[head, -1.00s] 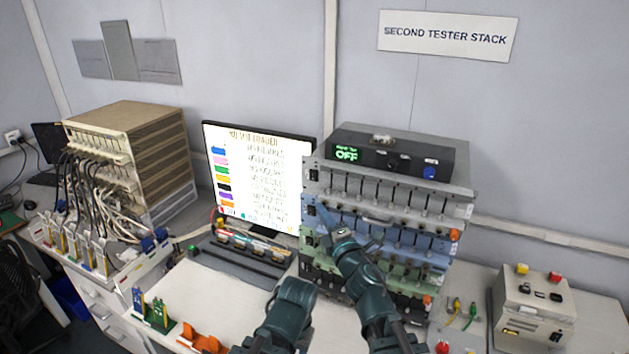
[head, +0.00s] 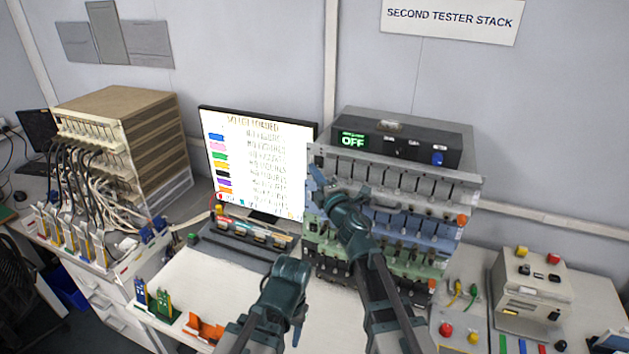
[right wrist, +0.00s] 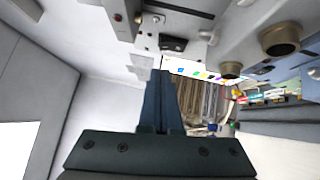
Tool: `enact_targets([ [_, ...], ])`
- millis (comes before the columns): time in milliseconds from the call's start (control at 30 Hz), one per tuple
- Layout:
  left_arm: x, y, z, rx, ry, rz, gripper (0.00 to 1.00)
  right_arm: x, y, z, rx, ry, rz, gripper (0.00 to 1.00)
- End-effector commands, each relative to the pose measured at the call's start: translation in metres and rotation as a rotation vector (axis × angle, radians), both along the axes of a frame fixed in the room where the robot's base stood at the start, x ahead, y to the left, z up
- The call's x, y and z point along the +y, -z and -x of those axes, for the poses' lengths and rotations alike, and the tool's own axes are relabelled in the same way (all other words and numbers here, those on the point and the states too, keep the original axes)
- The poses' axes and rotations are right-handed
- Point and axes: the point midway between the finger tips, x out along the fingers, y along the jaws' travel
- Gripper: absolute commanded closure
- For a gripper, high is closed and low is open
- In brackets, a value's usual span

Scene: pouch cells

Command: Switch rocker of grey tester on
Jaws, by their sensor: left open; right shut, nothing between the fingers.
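The grey tester (head: 400,182) is the top tier of the stack in the head view, above a blue tier (head: 418,228) and a green tier (head: 424,262). My right gripper (head: 314,178) is shut and empty at the left end of the grey tester's front. In the right wrist view its blue fingers (right wrist: 158,92) point at a grey face with a small black rocker-like part (right wrist: 172,44) just beyond the tips. I cannot tell whether they touch, or which way the rocker is tipped. My left gripper (head: 288,275) is open and empty, low over the bench.
A black box (head: 455,150) on the stack has a green display (head: 352,140) reading OFF and a blue knob. A monitor (head: 258,160) stands close left of the stack. A control box (head: 532,290) stands at right. The bench front (head: 200,285) is partly clear.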

Motion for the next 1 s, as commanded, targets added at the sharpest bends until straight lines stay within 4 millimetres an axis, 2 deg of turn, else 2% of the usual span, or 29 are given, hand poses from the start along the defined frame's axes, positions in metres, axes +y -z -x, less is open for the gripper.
enact_targets([
  [33, 0.000, -0.002, 0.000, 0.000, 0.001, 0.000, 0.50, -0.002, -0.002, -0.008, 0.000, 0.001, 0.000, 1.00],
  [200, 0.000, -0.003, 0.000, 0.000, 0.001, 0.000, 0.50, -0.005, -0.003, -0.016, 0.000, -0.002, 0.000, 1.00],
  [533, 0.000, -0.003, 0.000, 0.000, 0.000, 0.000, 0.50, -0.005, -0.003, -0.017, 0.000, -0.002, 0.000, 1.00],
  [633, 0.000, -0.008, 0.000, 0.000, 0.001, 0.000, 0.50, -0.007, -0.008, -0.023, 0.000, -0.002, 0.000, 1.00],
  [1000, 0.000, -0.007, 0.000, 0.000, 0.001, 0.000, 0.50, -0.006, -0.007, -0.019, 0.000, -0.001, -0.001, 1.00],
])
